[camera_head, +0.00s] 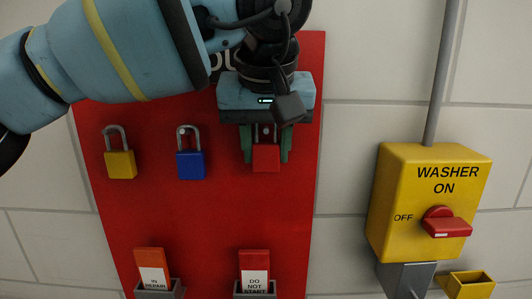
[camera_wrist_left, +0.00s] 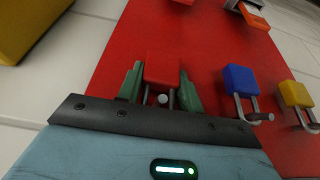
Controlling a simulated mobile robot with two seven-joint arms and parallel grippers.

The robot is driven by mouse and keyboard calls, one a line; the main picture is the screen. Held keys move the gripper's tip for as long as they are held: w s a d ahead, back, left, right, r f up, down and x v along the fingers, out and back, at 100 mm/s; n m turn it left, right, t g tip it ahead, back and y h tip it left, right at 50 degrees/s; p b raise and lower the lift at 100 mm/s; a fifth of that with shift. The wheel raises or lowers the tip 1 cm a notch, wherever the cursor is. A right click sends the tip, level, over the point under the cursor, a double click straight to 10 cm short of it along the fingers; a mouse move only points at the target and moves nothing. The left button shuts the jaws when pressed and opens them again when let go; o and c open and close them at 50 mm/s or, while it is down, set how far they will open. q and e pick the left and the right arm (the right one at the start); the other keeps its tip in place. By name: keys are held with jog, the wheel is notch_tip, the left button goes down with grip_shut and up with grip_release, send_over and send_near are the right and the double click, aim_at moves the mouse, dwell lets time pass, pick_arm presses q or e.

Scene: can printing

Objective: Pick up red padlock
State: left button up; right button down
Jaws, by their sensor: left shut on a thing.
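The red padlock (camera_head: 265,158) is at the right of the red board, its body down and its shackle up at a peg. My left gripper (camera_head: 266,146) comes down over it, with a green finger on each side, shut on it. In the left wrist view the red padlock (camera_wrist_left: 162,68) sits between the green fingers of my left gripper (camera_wrist_left: 161,88), and the peg end shows by its shackle. It appears still at the board. My right gripper is not in view.
A yellow padlock (camera_head: 120,164) and a blue padlock (camera_head: 190,164) hang on the red board (camera_head: 215,215) to the left. Tags stand in grey holders (camera_head: 160,290) below. A yellow washer switch box (camera_head: 400,190) with a red knob (camera_head: 447,223) is at right.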

pick_arm(q)
jog(key=s, duration=1.8)
jog(key=shift+r+b, duration=0.15)
jog(key=shift+b, duration=0.2)
